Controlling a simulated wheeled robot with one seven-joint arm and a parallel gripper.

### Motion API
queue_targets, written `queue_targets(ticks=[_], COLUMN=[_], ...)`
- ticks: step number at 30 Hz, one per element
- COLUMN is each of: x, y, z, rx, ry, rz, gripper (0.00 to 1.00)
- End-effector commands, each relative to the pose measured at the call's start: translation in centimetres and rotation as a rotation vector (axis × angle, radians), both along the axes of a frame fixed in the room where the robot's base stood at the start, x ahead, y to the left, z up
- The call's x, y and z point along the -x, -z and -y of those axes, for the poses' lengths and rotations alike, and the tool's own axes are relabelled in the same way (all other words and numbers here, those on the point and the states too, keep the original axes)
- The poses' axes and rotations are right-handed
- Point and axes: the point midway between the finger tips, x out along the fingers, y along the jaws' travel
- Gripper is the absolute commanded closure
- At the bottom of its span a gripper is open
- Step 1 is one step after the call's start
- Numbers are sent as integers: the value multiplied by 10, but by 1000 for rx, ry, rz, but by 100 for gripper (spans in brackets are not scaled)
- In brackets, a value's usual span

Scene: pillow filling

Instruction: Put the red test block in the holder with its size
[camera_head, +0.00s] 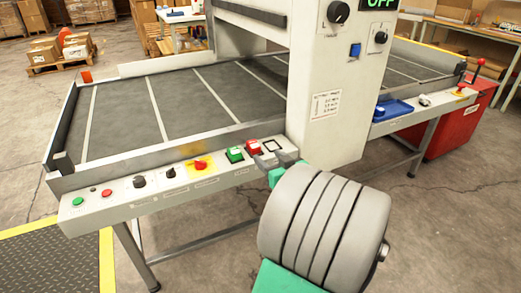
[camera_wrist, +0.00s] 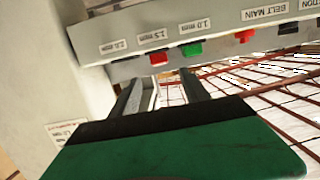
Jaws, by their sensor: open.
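The red test block (camera_head: 253,147) sits on the control ledge beside a green block (camera_head: 235,154). An empty black-outlined square holder (camera_head: 271,145) is on its right. In the wrist view, the red block (camera_wrist: 159,58) is by the 1.5 mm label and the green block (camera_wrist: 191,48) by the 1.0 mm label. No block shows by the 2.0 mm label (camera_wrist: 115,45). No size mark is readable on the red block. My gripper (camera_head: 276,160) is just in front of the ledge, close to the red block. In the wrist view its fingers (camera_wrist: 158,92) are apart and empty, with the red block beyond the gap.
The white machine column (camera_head: 330,85) rises just behind the holders. Knobs and buttons, including a red knob on yellow (camera_head: 200,164), line the ledge to the left. A blue tray (camera_head: 392,110) lies on the right ledge. The dark belt (camera_head: 180,105) is clear.

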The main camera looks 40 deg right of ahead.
Motion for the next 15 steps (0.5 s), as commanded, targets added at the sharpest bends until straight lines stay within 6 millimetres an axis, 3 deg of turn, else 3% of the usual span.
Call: queue_targets(ticks=[4, 9, 11, 14, 15], x=[17, 10, -4, -28, -33], y=[-4, 1, 10, 36, 49], z=[-5, -20, -43, -106, -137], rx=[-1, -11, -31, -80, -103], ry=[2, -36, -93, -228, -282], rz=[0, -30, -85, -250, -337], gripper=[46, 46, 46, 46, 46])
